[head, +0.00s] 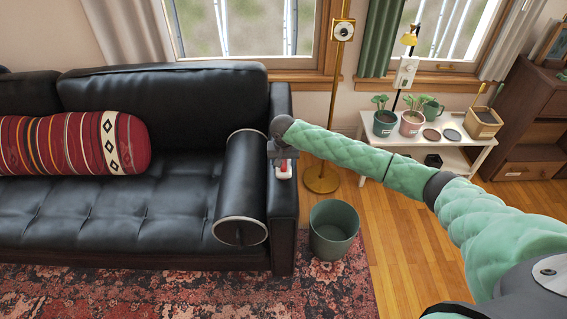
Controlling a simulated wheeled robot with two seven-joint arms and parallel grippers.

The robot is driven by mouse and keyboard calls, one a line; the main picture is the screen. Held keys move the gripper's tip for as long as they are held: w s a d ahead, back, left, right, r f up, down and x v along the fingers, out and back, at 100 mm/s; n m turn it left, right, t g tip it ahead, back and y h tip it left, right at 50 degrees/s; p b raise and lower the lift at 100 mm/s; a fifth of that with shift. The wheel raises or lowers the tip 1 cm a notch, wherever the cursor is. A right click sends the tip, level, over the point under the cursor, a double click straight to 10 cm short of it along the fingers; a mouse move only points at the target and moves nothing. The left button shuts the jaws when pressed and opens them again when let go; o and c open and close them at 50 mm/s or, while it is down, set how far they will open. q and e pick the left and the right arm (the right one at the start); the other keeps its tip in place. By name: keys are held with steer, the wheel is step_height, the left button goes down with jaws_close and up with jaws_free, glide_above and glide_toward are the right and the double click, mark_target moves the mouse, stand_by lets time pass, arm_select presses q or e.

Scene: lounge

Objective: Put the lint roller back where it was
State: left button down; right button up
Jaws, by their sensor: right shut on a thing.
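My right arm reaches in from the right, and my right gripper (281,157) is over the right armrest of the black leather sofa (283,215). The gripper is shut on a small white and red thing, which looks like the lint roller (284,170). The roller shows just below the jaws, at the top of the armrest. I cannot tell whether it touches the armrest. The gripper hides part of it. My left gripper is not in view.
A black bolster (240,185) lies on the seat against the armrest, and a striped red cushion (75,143) lies farther left. A green bin (333,230) stands right of the sofa. A brass floor lamp (336,100) and a white plant bench (425,150) stand behind.

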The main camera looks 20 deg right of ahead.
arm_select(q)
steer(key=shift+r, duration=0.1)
arm_select(e)
steer(key=o, duration=0.9)
steer(key=shift+f, duration=0.1)
steer(key=shift+o, duration=0.2)
steer(key=shift+r, duration=0.3)
steer(key=r, duration=0.3)
steer(key=s+r, duration=0.1)
steer(key=r, duration=0.2)
steer(key=r+b, duration=0.1)
steer(key=r, duration=0.3)
steer(key=shift+s+a, duration=0.2)
steer(key=shift+a, duration=0.05)
steer(key=shift+s+r, duration=0.15)
steer(key=shift+r, duration=0.6)
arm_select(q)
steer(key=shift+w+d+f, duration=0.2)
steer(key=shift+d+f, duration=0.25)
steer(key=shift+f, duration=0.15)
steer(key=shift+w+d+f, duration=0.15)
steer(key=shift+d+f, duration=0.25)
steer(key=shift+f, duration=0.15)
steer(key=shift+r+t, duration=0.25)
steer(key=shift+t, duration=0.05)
